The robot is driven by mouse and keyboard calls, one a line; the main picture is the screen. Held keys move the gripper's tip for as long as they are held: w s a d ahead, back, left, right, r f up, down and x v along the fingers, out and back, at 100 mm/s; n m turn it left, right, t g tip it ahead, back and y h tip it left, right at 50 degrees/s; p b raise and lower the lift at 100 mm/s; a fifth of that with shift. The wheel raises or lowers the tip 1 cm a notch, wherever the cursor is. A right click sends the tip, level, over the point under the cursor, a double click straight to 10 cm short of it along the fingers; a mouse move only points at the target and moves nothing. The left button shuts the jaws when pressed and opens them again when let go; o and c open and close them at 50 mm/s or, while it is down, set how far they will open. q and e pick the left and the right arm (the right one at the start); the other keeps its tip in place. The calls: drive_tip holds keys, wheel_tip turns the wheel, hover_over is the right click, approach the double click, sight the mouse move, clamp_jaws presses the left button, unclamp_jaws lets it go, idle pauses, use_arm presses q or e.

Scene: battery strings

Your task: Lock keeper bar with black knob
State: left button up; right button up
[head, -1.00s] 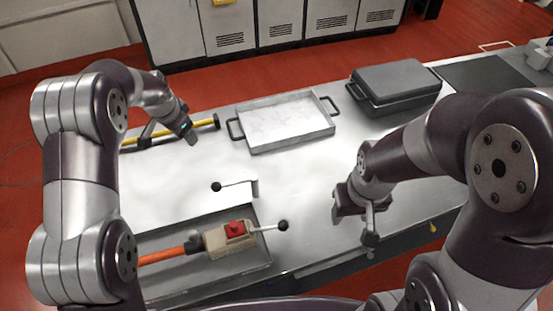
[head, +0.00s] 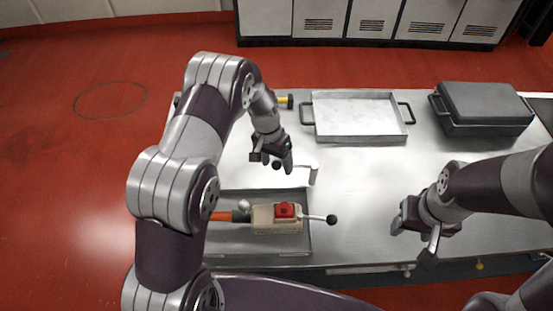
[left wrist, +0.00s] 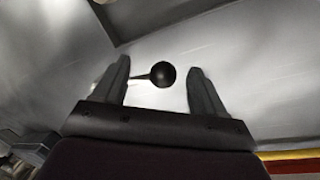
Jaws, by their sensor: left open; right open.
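In the left wrist view the round black knob (left wrist: 167,75) appears between the two open fingers of my left gripper (left wrist: 160,72), with a gap on both sides. Whether it lies at fingertip depth is unclear. My right gripper (head: 420,235) is open and empty over the table's right front.
A beige block with a red switch (head: 284,210) lies in the sunken tray (head: 295,246), with a black-knobbed lever (head: 331,219) to its right and an orange cable at left. A white-lined tray (head: 359,140) and dark case (head: 482,112) stand behind. The middle table is clear.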

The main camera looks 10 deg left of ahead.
use_arm(q)
drive_tip(key=shift+w+d, duration=0.1)
drive_tip(key=shift+d, duration=0.1)
drive_tip(key=shift+a, duration=0.1)
clamp_jaws()
drive_tip(key=shift+r, duration=0.1)
